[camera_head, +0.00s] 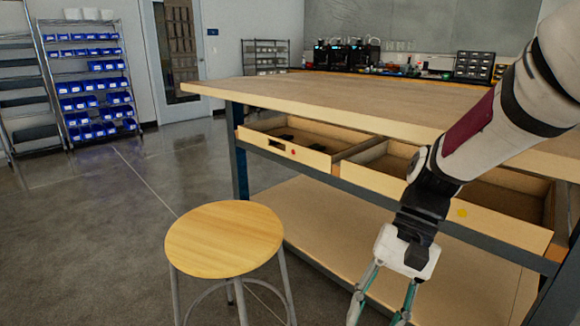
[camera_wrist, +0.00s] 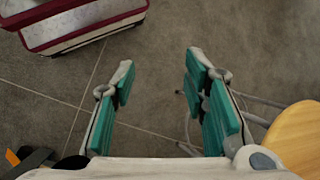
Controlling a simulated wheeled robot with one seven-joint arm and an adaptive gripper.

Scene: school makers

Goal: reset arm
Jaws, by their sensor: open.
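My gripper (camera_head: 382,312) hangs pointing down at the lower right of the head view, in front of the workbench's open drawers. Its fingertips run close to the bottom edge of that view. In the wrist view my gripper (camera_wrist: 160,68) shows two teal-padded fingers spread wide apart. Nothing is between them, only grey floor below. My arm comes in from the right edge and bends downward, hiding part of the workbench and the right drawer.
The wooden workbench (camera_head: 330,98) has a bare top. Its left drawer (camera_head: 300,153) and right drawer (camera_head: 480,214) stand open. A round wooden stool (camera_head: 225,238) stands left of my gripper; it also shows in the wrist view (camera_wrist: 298,138). Floor (camera_head: 100,225) at left is clear.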

